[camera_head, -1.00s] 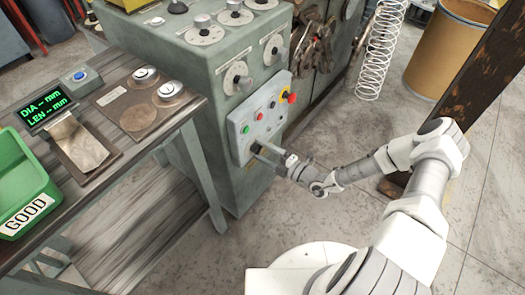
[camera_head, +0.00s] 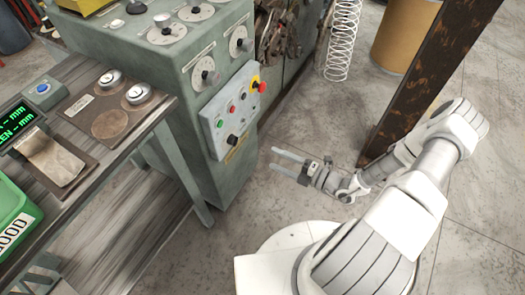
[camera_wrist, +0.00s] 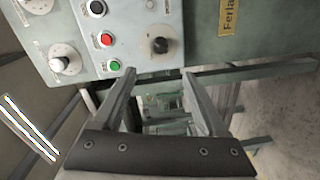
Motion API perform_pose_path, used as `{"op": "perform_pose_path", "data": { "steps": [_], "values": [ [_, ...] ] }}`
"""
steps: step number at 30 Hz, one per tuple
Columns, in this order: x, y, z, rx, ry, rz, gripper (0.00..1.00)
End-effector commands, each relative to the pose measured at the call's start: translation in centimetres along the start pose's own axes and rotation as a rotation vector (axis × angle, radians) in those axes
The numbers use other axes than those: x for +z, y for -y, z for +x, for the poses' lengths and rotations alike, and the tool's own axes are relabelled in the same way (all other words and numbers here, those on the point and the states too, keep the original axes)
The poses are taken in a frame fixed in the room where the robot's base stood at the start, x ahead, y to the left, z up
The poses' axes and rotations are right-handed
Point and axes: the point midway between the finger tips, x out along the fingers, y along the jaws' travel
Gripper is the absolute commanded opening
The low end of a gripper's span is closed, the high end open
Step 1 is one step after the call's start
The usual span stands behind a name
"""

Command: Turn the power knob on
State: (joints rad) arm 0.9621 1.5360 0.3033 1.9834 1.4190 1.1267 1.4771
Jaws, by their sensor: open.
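The light grey control panel (camera_head: 245,121) is on the front of the green-grey machine. The black knob (camera_head: 232,139) sits low on this panel, below the small buttons. In the wrist view the knob (camera_wrist: 159,45) shows just beyond and between my fingertips, on the panel (camera_wrist: 131,52). I cannot tell from its face which setting it points to. My gripper (camera_head: 273,159) is open and empty, to the right of the panel and apart from it. Its two fingers also show in the wrist view (camera_wrist: 158,75).
Green (camera_head: 220,123), red (camera_head: 232,109) and black buttons and a red emergency stop (camera_head: 259,87) share the panel. Dials (camera_head: 204,74) sit above it. A workbench (camera_head: 95,200) stands left, and a rusty post (camera_head: 415,85) rises behind my arm. Floor between gripper and machine is clear.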

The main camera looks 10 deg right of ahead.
Motion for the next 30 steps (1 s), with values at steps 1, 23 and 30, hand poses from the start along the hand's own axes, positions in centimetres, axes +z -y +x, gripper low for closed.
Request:
{"op": "perform_pose_path", "data": {
  "steps": [1, 23, 30],
  "values": [
    [0.1, -0.1, -0.8, -0.001, 0.001, -0.001, 0.75],
    [0.0, 0.0, -2.4, 0.0, -0.001, -0.001, 0.75],
    [-0.3, -2.2, -2.5, -0.041, -0.07, -0.124, 0.75]
  ]
}}
